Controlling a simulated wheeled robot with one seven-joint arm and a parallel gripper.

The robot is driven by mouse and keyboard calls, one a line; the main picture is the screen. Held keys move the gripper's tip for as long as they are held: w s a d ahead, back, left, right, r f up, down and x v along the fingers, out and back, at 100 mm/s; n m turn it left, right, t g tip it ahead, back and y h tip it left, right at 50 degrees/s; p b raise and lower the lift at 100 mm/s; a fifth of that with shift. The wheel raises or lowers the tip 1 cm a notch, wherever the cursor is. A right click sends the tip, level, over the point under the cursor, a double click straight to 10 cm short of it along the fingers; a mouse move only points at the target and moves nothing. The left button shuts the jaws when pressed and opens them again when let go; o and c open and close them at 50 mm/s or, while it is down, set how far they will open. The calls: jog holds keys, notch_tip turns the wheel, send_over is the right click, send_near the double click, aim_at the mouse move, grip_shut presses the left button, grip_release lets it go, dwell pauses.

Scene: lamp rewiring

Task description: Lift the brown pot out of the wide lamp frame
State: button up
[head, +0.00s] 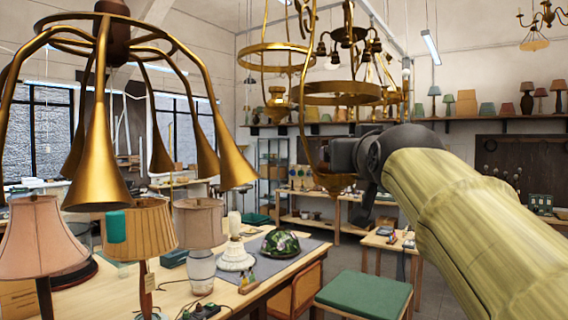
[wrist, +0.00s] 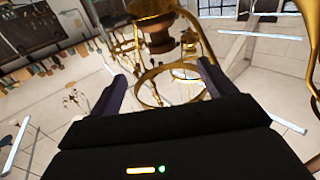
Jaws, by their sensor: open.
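A brass lamp frame (head: 345,93) with a wide ring and curved side bands hangs at the centre of the head view. In the wrist view its ring (wrist: 146,93) shows beyond my fingers. A brownish, metallic pot-like body (wrist: 160,38) is at the top centre of the wrist view, inside a curved brass band. I cannot tell for certain whether it is the brown pot. My gripper (wrist: 161,86) is open, its fingers spread with nothing gripped between them. In the head view my arm reaches in from the right, and the fingers are largely hidden at the frame's lower part.
A second brass ring frame (head: 268,60) hangs just left, with a brass pot (head: 278,101) low in it. A large brass chandelier (head: 105,180) hangs at the left. A workbench (head: 285,268) below carries several lamps. A green stool (head: 362,303) stands beside it.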

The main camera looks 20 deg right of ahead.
jog(key=shift+w+f, duration=0.1)
jog(key=shift+w, duration=0.05)
jog(key=shift+w, duration=0.1)
jog(key=p+x, duration=0.4)
jog(key=x, duration=0.7)
jog(key=shift+w+p, duration=0.2)
jog(key=shift+p, duration=0.1)
jog(key=shift+s+d, duration=0.1)
jog(key=p+x, duration=0.1)
jog(key=x, duration=0.5)
jog(key=shift+f, duration=0.15)
jog(key=shift+s, duration=0.1)
